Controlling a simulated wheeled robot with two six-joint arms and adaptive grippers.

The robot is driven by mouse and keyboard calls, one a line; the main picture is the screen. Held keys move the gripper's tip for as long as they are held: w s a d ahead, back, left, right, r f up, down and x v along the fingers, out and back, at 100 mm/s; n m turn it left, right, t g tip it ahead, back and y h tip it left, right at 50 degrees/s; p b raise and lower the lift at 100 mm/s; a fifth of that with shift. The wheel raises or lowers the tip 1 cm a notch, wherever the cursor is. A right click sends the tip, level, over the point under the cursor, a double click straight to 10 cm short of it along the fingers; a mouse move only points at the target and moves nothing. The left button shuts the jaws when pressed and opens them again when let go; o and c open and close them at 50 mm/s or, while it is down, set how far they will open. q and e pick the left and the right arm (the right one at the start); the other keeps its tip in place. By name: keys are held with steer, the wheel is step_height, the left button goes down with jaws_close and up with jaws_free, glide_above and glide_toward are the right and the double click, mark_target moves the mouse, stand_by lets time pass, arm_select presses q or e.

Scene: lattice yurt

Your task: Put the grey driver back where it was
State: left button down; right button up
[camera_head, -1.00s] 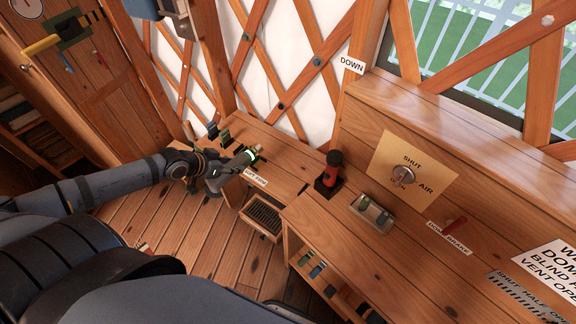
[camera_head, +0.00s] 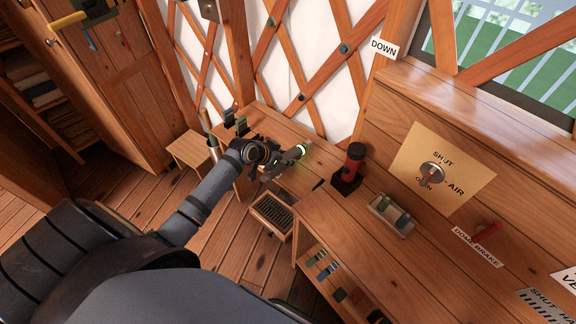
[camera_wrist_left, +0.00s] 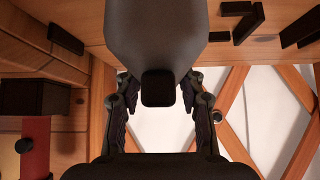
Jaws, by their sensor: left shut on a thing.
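My left gripper (camera_head: 291,158) is over the left part of the wooden bench (camera_head: 300,185), near the lattice wall. It is shut on the grey driver (camera_head: 296,153), beside a small green glow. In the left wrist view, a broad grey body (camera_wrist_left: 156,35) with a dark end reaches down between the two fingers (camera_wrist_left: 159,108); I take it to be the driver. Its working tip cannot be made out. My right gripper is not in view.
A red cylinder (camera_head: 354,160) stands in a black holder right of the gripper. A small tray (camera_head: 381,213) holds a grey and a green item. Dark clips (camera_head: 229,119) stand at the bench's left end. Several coloured handles (camera_head: 322,264) show under the bench. A slatted drawer (camera_head: 271,212) sticks out.

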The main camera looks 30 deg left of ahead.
arm_select(q)
steer(key=shift+w+d+f, duration=0.1)
steer(key=shift+w, duration=0.05)
steer(key=f, duration=0.3)
steer(key=shift+w+d+f, duration=0.2)
steer(key=shift+w+f, duration=0.05)
steer(key=shift+f, duration=0.1)
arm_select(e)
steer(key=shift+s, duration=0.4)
arm_select(q)
steer(key=shift+s, duration=0.1)
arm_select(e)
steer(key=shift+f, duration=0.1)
arm_select(q)
steer(key=c, duration=1.2)
jaws_free()
steer(key=shift+f, duration=0.15)
steer(key=o, duration=0.4)
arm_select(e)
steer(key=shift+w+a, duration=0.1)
